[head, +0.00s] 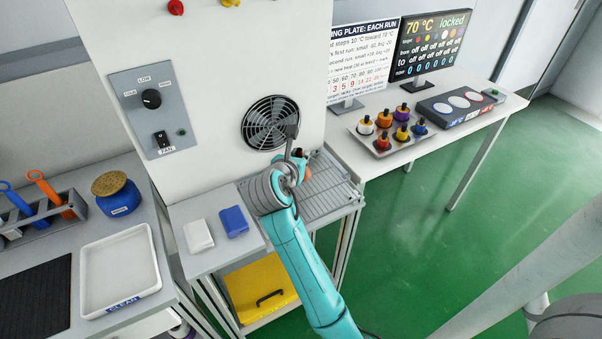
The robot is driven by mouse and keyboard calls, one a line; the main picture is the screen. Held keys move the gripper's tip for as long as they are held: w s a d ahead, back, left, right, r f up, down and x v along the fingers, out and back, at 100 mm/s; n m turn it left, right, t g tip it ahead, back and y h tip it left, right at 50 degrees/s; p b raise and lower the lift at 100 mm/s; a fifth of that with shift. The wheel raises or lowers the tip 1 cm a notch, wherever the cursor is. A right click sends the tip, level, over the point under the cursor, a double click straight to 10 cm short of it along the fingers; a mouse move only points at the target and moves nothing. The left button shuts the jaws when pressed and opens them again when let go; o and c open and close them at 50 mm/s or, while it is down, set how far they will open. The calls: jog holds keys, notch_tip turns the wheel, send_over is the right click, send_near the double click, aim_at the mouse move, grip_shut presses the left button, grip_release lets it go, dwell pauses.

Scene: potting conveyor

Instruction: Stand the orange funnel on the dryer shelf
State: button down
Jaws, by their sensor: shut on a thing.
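My gripper (292,150) is at the end of my teal arm, in front of the fan grille and over the back of the dryer shelf (325,196). It is shut on the orange funnel (299,153). Only a small orange patch of the funnel shows, and the wrist hides the rest. I cannot tell whether the funnel touches the shelf. The shelf is a grey slatted rack below the white dryer panel (215,140). The bare part of the rack that I see is to the right of my arm.
A white block (198,235) and a blue block (233,221) lie left of my arm. A tray of coloured bottles (381,142) stands on the right table. A white tray (119,270), a blue pot (119,200) and a tool rack (40,225) are at left.

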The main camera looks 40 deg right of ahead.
jog(key=shift+f, duration=3.1)
jog(key=shift+f, duration=0.1)
jog(key=c, duration=1.1)
grip_release()
jog(key=v, duration=1.2)
jog(key=shift+s+a, duration=0.1)
